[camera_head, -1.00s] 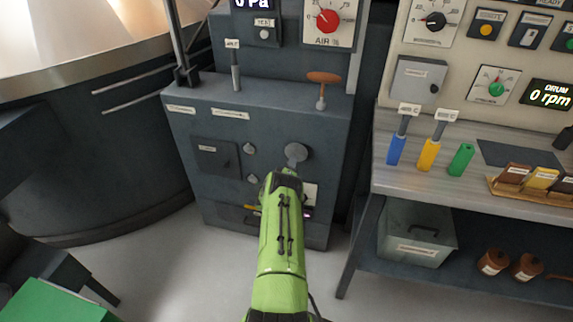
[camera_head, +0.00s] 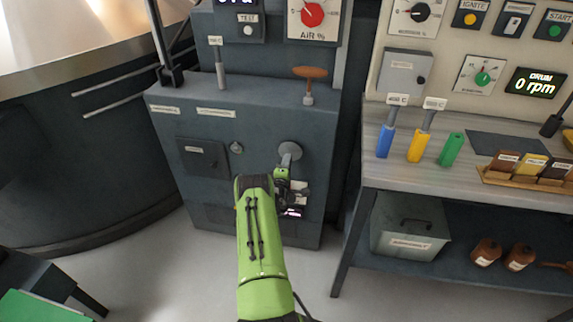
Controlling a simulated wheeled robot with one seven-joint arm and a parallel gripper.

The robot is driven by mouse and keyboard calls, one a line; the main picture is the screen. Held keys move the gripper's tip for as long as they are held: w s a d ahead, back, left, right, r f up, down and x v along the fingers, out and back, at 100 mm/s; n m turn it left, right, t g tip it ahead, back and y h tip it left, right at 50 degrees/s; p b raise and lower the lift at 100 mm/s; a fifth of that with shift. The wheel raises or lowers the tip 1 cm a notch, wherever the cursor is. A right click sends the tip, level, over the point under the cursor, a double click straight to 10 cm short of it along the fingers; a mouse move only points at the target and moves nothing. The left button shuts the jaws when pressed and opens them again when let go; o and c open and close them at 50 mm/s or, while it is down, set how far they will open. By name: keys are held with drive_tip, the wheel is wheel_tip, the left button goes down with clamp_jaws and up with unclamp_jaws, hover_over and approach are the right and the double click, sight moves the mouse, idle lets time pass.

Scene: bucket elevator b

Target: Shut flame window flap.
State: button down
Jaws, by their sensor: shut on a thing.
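The flame window flap appears to be the round grey disc (camera_head: 291,151) on the front of the dark grey burner cabinet (camera_head: 170,125). A small light grey tab shows at the disc's lower left edge. My gripper (camera_head: 284,173), at the end of my green arm, is at the disc's lower edge and looks shut on that tab. The fingertips are small and partly merge with the tab, so the exact grip is unclear. I cannot tell whether the flap covers the window. My wrist hides part of the cabinet front below it.
A square dark hatch (camera_head: 203,157) and a small knob (camera_head: 236,148) lie left of the disc. A lever with an orange handle (camera_head: 310,72) stands on the cabinet top. A workbench (camera_head: 470,186) with a grey box (camera_head: 408,228) beneath stands at the right.

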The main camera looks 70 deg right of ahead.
drive_tip(key=c, duration=1)
unclamp_jaws()
drive_tip(key=shift+o, duration=0.2)
drive_tip(key=shift+s, duration=0.1)
drive_tip(key=s+a+p, duration=0.2)
drive_tip(key=a+p, duration=1.3)
drive_tip(key=shift+s+a, duration=0.15)
drive_tip(key=shift+a, duration=0.15)
drive_tip(key=shift+d, duration=0.1)
